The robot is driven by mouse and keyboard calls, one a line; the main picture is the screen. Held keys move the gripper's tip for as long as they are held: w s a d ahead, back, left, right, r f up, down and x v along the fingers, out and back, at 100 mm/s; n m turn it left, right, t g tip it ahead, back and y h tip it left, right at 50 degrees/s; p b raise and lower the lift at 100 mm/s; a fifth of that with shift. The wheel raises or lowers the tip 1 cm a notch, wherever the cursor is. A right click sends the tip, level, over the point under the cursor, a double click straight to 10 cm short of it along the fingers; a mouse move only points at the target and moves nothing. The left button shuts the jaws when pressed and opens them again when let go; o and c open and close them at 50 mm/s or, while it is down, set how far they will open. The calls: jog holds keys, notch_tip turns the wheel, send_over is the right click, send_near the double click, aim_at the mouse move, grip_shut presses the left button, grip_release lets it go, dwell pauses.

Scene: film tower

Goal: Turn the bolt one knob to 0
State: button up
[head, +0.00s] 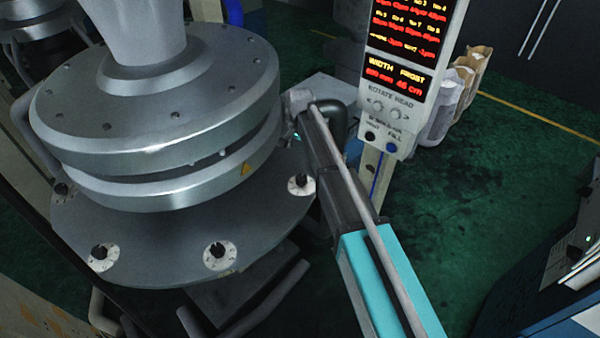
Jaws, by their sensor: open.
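Several small dials sit around the rim of the round grey lower plate (150,245). Each has a black knob on a white marked disc. One dial (301,185) is at the right, one dial (219,256) at the front, one dial (103,257) at the front left, and one (61,190) is partly seen at the far left. No label shows which is bolt one, and the markings are too small to read. I cannot make out my gripper's fingers in this view.
Thick metal discs (160,115) rise above the dial plate. A long teal and black bar (375,275) with a grey rod crosses the foreground right of the plate. A control panel (400,95) with red readouts stands behind. Green floor (470,180) is clear at the right.

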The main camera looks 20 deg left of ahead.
aim_at(302, 176)
jog(key=shift+f, duration=0.15)
dwell(0.3)
jog(key=f+b, duration=0.6)
jog(key=b, duration=0.1)
jog(key=f+b, duration=0.7)
jog(key=shift+d+f, duration=0.2)
jog(key=shift+f, duration=0.05)
dwell(0.4)
dwell(0.3)
